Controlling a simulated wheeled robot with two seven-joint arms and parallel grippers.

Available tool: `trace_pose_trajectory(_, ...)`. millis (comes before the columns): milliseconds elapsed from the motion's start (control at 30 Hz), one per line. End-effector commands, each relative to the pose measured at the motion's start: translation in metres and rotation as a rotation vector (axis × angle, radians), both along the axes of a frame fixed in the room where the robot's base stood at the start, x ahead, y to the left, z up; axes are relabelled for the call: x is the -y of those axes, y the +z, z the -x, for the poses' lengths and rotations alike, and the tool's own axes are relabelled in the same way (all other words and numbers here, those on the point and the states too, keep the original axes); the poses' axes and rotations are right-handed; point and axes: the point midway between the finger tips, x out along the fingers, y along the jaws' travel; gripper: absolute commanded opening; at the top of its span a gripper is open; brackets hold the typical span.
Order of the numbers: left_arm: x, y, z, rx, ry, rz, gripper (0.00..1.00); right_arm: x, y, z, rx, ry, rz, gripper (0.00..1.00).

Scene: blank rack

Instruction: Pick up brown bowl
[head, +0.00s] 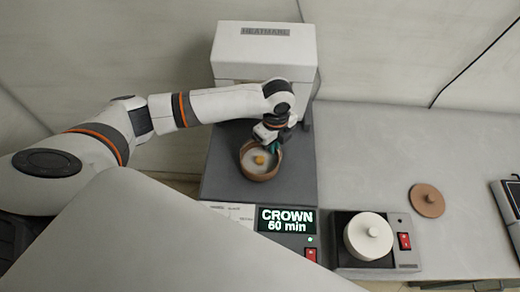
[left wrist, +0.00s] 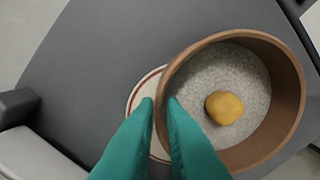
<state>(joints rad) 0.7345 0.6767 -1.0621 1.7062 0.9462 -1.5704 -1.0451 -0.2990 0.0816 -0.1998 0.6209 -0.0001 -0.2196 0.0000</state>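The brown bowl (head: 247,167) is on or just above the dark grey plate of the white machine in the head view. It holds pale grainy stuff and a yellow lump (head: 260,160). In the left wrist view the bowl (left wrist: 293,119) fills the right side, with the yellow lump (left wrist: 224,108) inside. My left gripper (head: 273,148) is at the bowl's far rim. Its teal fingers (left wrist: 160,101) are close together, one on each side of the bowl's wall, with the wall filling the gap. The bowl's underside is hidden. My right gripper is not in view.
A pale disc with a reddish ring (left wrist: 137,95) shows partly below the bowl. The white machine (head: 263,55) stands behind the dark plate (head: 222,178). A display reads CROWN 50 min (head: 287,219).

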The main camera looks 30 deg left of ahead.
Motion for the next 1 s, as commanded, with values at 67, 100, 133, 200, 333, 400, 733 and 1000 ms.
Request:
trace_pose_trajectory(67, 0.000, 0.000, 0.000, 0.000, 0.000, 0.000, 0.00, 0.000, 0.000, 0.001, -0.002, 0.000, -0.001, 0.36)
trace_pose_trajectory(100, 0.000, 0.000, 0.000, 0.000, 0.000, 0.000, 0.00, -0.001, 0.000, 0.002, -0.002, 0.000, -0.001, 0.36)
trace_pose_trajectory(133, 0.000, 0.000, 0.000, 0.000, 0.000, 0.000, 0.00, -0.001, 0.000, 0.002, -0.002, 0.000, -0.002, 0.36)
trace_pose_trajectory(200, 0.000, 0.000, 0.000, 0.000, 0.000, 0.000, 0.00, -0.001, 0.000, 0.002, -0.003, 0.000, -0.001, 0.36)
trace_pose_trajectory(333, 0.000, 0.001, 0.000, 0.001, 0.000, 0.000, 0.00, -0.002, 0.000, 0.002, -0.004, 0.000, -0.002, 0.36)
trace_pose_trajectory(400, 0.000, 0.001, 0.000, 0.001, 0.001, 0.000, 0.00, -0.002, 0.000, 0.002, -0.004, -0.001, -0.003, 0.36)
trace_pose_trajectory(733, 0.000, 0.046, -0.002, 0.007, -0.001, 0.001, 0.00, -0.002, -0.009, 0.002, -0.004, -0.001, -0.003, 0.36)
trace_pose_trajectory(1000, 0.000, 0.092, -0.001, 0.003, 0.008, 0.001, 0.00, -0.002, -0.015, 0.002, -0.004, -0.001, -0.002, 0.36)
